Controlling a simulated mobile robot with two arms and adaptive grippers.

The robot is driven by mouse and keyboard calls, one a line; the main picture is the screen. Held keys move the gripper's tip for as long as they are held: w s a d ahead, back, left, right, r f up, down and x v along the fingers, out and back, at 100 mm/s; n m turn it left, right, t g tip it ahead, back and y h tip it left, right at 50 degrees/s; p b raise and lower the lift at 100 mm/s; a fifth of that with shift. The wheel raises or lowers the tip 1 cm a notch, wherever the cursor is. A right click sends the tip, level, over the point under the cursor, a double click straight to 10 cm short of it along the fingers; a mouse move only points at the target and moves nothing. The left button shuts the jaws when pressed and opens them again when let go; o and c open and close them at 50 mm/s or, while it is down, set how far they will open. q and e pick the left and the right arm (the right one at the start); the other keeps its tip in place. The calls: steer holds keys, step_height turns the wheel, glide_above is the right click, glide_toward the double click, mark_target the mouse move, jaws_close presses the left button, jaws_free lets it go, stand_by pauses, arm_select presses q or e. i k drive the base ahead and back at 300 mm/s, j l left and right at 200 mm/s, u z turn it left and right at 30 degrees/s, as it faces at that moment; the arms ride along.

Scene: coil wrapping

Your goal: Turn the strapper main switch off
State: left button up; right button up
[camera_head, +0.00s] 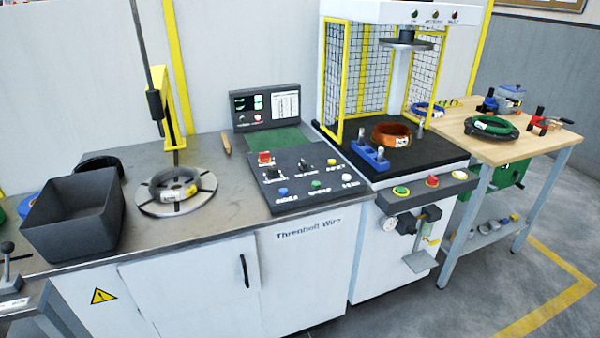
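The strapper appears to be the white machine (398,12) with yellow-framed mesh guards, right of centre. A copper-coloured coil (391,135) sits on its black bed, beside a blue clamp block (370,157). Its front ledge carries green and red buttons (432,181). Below hang a round gauge (390,224) and black fittings (407,222). The labels are too small to read, so I cannot tell which control is the main switch. Neither gripper is in view.
A grey bin (72,225) and a round spoked holder with a coil (175,190) stand on the left counter. A small display (266,106) stands behind the panel. A wooden table (490,147) with coils and tools is at right. The floor at lower right is clear.

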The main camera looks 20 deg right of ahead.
mark_target(264, 156)
steer(key=i+j+z, duration=0.1)
steer(key=i+j, duration=0.15)
steer(key=i, duration=0.2)
steer(key=i+j+z, duration=0.1)
steer(key=i+j, duration=0.15)
steer(key=i, duration=0.2)
